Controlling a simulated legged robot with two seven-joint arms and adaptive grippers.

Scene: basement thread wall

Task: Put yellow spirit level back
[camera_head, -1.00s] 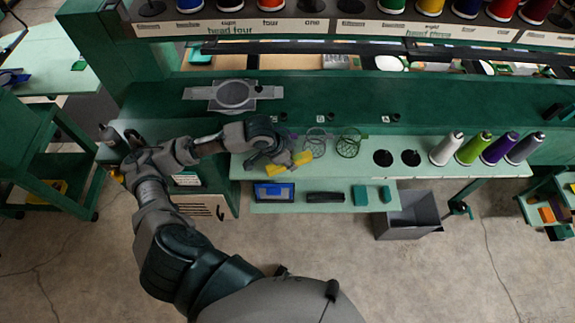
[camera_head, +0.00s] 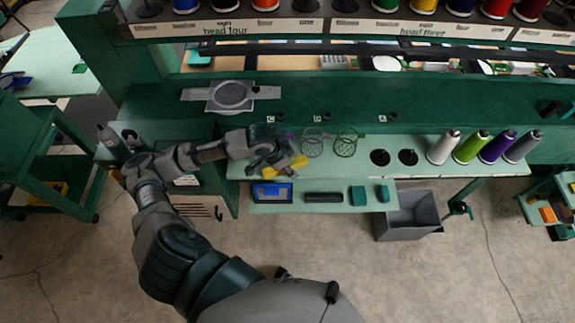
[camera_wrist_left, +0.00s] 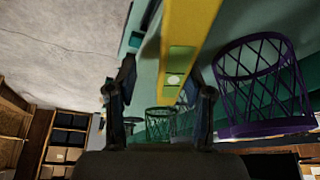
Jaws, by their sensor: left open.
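The yellow spirit level (camera_head: 298,162) lies at the front edge of the pale green shelf in the head view, partly hidden by my left gripper (camera_head: 278,160). In the left wrist view the level (camera_wrist_left: 187,30) is a long yellow bar with a green vial window. It runs up and away between the two dark fingers of my left gripper (camera_wrist_left: 160,95), which stand apart on either side of it. Whether the fingers touch it is unclear. My right gripper is not in view.
A purple wire basket (camera_wrist_left: 262,90) stands close right of the left gripper. A green wire basket (camera_head: 347,144) is further right in the head view. Thread cones (camera_head: 443,147) stand on the shelf's right. A blue-framed item (camera_head: 272,193) lies on the lower ledge, with a grey bin (camera_head: 412,215) beside it.

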